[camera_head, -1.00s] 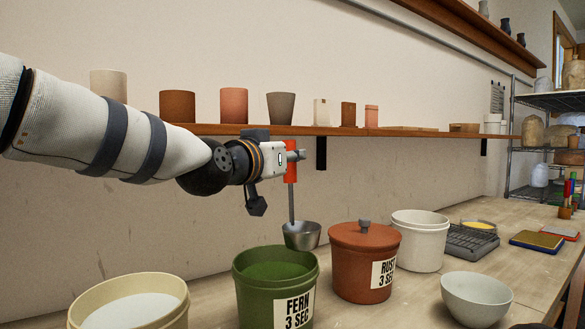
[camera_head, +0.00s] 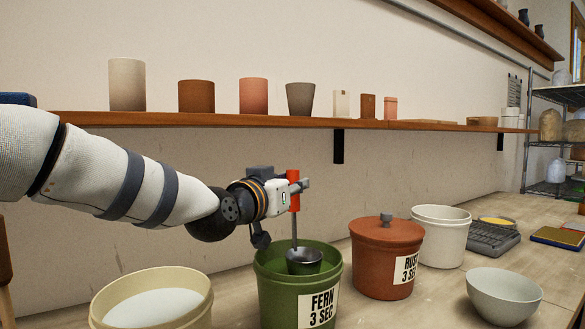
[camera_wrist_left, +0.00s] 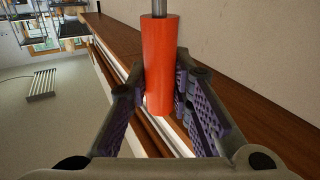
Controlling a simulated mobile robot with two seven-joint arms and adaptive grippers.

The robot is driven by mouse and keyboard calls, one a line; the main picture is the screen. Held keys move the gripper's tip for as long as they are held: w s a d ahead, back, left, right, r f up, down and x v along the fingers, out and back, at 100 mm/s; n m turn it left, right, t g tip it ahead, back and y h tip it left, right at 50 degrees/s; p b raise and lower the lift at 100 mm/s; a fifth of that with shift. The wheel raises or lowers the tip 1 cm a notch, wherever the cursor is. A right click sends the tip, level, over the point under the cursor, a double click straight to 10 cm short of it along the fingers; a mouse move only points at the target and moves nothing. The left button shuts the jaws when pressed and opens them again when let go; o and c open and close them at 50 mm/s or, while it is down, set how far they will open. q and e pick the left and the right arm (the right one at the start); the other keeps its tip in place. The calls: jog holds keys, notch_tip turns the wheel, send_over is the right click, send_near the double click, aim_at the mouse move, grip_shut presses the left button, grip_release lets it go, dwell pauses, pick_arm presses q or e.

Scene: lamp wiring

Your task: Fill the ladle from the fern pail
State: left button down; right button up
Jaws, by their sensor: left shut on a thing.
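My left gripper (camera_head: 294,188) is shut on the red handle of the ladle (camera_head: 304,262). The ladle hangs upright below it, and its grey metal cup is in the mouth of the green fern pail (camera_head: 275,290), partly below the rim. Whether glaze is in the cup I cannot tell. The pail is open and its label reads "FERN 3 SEC". In the left wrist view the red handle (camera_wrist_left: 159,65) stands between the two fingers. My right gripper is not in view.
A cream pail (camera_head: 101,306) with pale liquid stands left of the fern pail. A lidded rust pail (camera_head: 370,268), a white bucket (camera_head: 455,236) and a pale bowl (camera_head: 503,293) stand to the right. A wall shelf (camera_head: 240,119) with several cups runs behind the arm.

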aim_at(290, 170)
pick_arm(q)
jog(key=shift+f, duration=3)
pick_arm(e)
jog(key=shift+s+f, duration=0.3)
pick_arm(q)
jog(key=shift+r+p, duration=0.35)
jog(key=shift+r, duration=5.35)
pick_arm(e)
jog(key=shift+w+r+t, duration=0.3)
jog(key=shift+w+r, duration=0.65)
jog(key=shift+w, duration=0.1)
